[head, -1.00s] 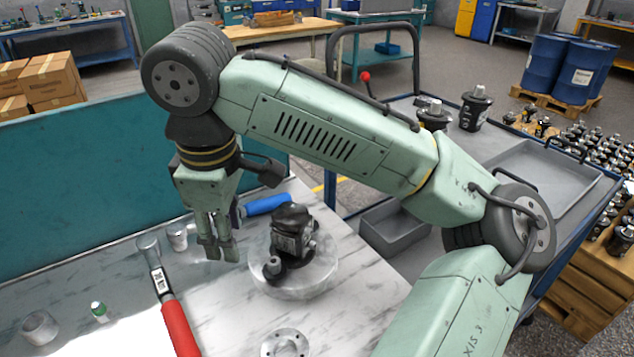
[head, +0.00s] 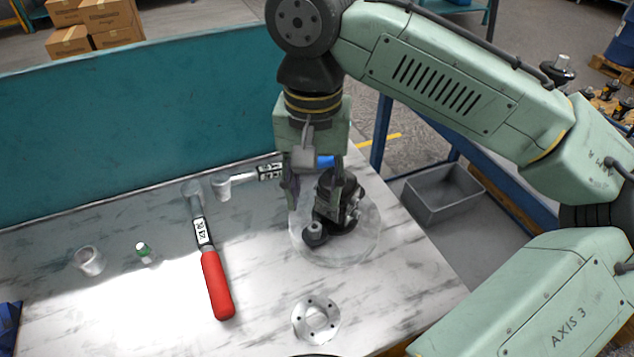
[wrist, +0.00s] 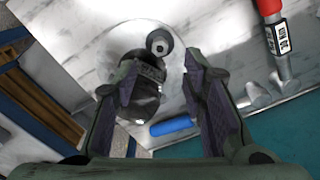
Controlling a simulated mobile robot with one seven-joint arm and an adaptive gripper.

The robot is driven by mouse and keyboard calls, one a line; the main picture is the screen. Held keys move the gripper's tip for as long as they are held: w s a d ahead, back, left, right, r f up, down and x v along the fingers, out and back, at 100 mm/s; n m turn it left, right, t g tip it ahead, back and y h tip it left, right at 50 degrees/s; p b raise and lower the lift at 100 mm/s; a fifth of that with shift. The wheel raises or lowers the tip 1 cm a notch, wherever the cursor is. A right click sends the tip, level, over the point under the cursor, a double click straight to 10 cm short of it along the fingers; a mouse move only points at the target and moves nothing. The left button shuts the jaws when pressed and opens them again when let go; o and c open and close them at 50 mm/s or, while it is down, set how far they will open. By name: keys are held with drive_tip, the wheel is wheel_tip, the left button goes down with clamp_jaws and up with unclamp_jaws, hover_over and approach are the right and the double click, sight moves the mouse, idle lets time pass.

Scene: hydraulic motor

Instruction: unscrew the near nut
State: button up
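The black hydraulic motor (head: 336,203) stands on a pale round plate (head: 350,252) on the marbled table. A grey cylindrical piece with a dark collar (head: 314,230) is at its near left side. It also shows as a round end with a dark centre (wrist: 160,43) in the wrist view. I cannot clearly make out the near nut. My gripper (head: 316,192) points down just above the motor, its fingers apart and empty. In the wrist view my gripper (wrist: 162,72) has its left finger overlapping the motor (wrist: 143,95), hiding part of it. Contact cannot be told.
A red-handled tool (head: 217,285) lies left of the motor, and a blue-handled tool (wrist: 172,127) lies behind it. A teal panel (head: 130,130) borders the back.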

sight(315, 226)
wheel_tip(315, 226, down, 4)
drive_tip(key=b, duration=0.3)
drive_tip(key=shift+r, duration=0.1)
drive_tip(key=shift+f+b, duration=0.75)
drive_tip(key=shift+f, duration=1.05)
drive_tip(key=shift+p, duration=0.3)
drive_tip(key=shift+c, duration=0.5)
clamp_jaws()
drive_tip(key=shift+c, duration=0.7)
unclamp_jaws()
drive_tip(key=shift+p, duration=0.35)
